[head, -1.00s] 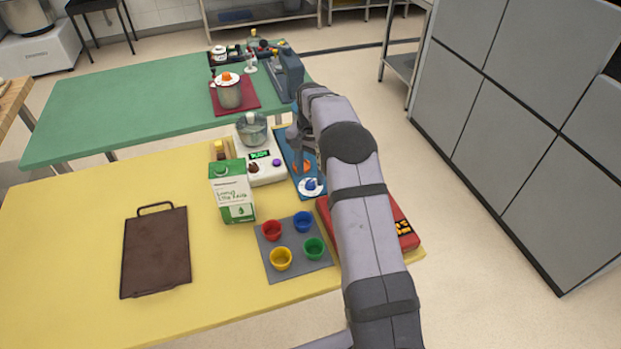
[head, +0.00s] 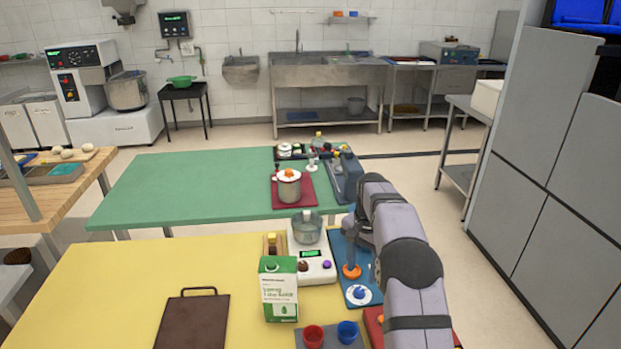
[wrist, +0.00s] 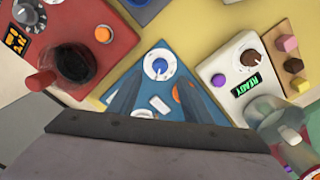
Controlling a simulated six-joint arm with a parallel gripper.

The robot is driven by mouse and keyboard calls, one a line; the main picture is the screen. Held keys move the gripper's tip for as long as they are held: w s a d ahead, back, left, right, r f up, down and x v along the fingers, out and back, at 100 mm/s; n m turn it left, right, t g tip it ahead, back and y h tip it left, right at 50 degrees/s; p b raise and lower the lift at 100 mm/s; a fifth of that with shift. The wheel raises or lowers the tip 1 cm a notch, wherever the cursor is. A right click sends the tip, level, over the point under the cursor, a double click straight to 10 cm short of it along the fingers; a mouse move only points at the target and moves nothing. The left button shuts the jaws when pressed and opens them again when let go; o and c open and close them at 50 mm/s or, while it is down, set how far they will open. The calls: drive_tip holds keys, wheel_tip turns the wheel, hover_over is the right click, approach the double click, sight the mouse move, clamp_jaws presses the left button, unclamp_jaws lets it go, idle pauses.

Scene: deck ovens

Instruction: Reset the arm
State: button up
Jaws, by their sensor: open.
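My arm reaches in from the lower right of the head view. My gripper (head: 364,241) hangs over the blue panel at the right edge of the yellow table. In the wrist view my gripper (wrist: 160,100) shows two fingers spread apart with nothing held between them. Beneath it lies the blue panel (wrist: 140,85) with a white dial (wrist: 158,66), a white switch (wrist: 158,104) and an orange part, partly hidden by a finger. The fingers appear above the panel; contact cannot be told.
The white READY device (head: 316,268) and milk carton (head: 279,289) stand left of the panel. A red box (wrist: 105,60) lies on its other side. A pot (head: 288,187) stands on the green table (head: 160,185). The yellow table's left part (head: 100,290) is mostly clear.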

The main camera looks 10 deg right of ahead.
drive_tip(key=shift+s+a+r, duration=0.15)
drive_tip(key=shift+s+r, duration=0.05)
drive_tip(key=shift+s, duration=0.05)
drive_tip(key=s+a+n, duration=0.2)
drive_tip(key=s+n, duration=0.1)
drive_tip(key=s, duration=0.8)
drive_tip(key=s+a+n, duration=0.3)
drive_tip(key=s, duration=0.7)
drive_tip(key=s+a+f+n, duration=0.1)
drive_tip(key=s+n, duration=0.3)
drive_tip(key=s, duration=0.7)
drive_tip(key=shift+s+a, duration=0.35)
drive_tip(key=shift+a, duration=0.55)
